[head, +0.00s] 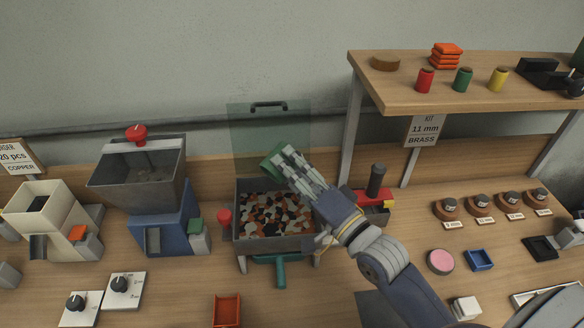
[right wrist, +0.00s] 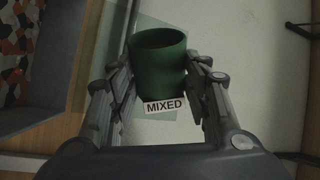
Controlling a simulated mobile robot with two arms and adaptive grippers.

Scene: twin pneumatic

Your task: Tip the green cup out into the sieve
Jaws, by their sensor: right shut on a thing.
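The green cup (head: 272,155) is in my right gripper (head: 282,165), above the back part of the sieve. It looks tilted in the head view, partly hidden by the fingers. In the right wrist view the cup (right wrist: 160,62) sits between both fingers (right wrist: 160,90), with a MIXED label below it. Its mouth shows, dark brown inside; I cannot tell what it holds. The sieve (head: 243,246) is a grey box on the bench, with many orange, black and white pieces in it. My left gripper is not in view.
A clear green panel (head: 250,125) with a dark handle stands behind the sieve. A blue machine with a grey hopper (head: 160,172) stands to the left. A red and black device (head: 376,192) is close right. An orange tray (head: 227,310) lies in front. A wooden shelf (head: 480,90) overhangs the right.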

